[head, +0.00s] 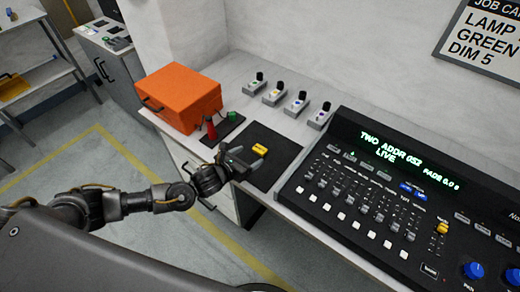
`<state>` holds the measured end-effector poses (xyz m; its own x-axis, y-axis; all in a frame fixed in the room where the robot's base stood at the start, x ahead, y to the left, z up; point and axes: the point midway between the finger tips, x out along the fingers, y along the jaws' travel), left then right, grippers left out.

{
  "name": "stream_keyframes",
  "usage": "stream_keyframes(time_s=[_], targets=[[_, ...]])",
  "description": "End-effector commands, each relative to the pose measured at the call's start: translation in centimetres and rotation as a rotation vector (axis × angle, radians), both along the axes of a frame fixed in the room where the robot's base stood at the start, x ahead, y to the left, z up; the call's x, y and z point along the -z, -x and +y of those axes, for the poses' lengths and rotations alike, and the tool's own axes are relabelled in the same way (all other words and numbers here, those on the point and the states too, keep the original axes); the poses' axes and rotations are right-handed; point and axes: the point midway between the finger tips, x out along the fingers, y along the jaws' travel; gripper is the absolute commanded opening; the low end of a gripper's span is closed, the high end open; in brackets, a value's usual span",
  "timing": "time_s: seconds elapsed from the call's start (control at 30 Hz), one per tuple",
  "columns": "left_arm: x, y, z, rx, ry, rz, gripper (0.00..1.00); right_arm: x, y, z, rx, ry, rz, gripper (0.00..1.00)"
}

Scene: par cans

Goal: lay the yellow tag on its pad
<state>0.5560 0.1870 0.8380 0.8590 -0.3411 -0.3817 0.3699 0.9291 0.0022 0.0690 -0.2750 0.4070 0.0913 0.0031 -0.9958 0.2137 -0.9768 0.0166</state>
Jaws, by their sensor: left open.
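The yellow tag (260,149) is a small yellow block-like piece. It lies on a dark square pad (284,147) on the pale desk, between the orange case and the console. My left gripper (242,158) is at the left edge of the pad, just left of the tag. It is open, with nothing seen between its fingers, and appears apart from the tag. My right gripper is not in view.
An orange case (180,95) stands at the desk's left end, beside a small black base (225,127) with red and green parts. Several small grey switch boxes (276,96) line the back. A black lighting console (400,185) fills the right.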

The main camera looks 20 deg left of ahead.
Motion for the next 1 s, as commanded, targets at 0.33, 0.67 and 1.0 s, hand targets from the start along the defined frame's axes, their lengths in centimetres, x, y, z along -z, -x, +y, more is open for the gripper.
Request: stream_keyframes(time_s=[0.33, 0.67, 1.0], targets=[[0.8, -1.7, -0.7, -0.001, 0.001, 0.002, 0.73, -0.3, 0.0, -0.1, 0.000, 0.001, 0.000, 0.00], [2.6, -5.0, -1.4, -0.002, 0.002, 0.002, 0.73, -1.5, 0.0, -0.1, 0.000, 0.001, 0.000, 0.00], [3.2, -6.0, -1.8, -0.001, 0.002, 0.002, 0.73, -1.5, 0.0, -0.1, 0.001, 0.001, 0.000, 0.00]])
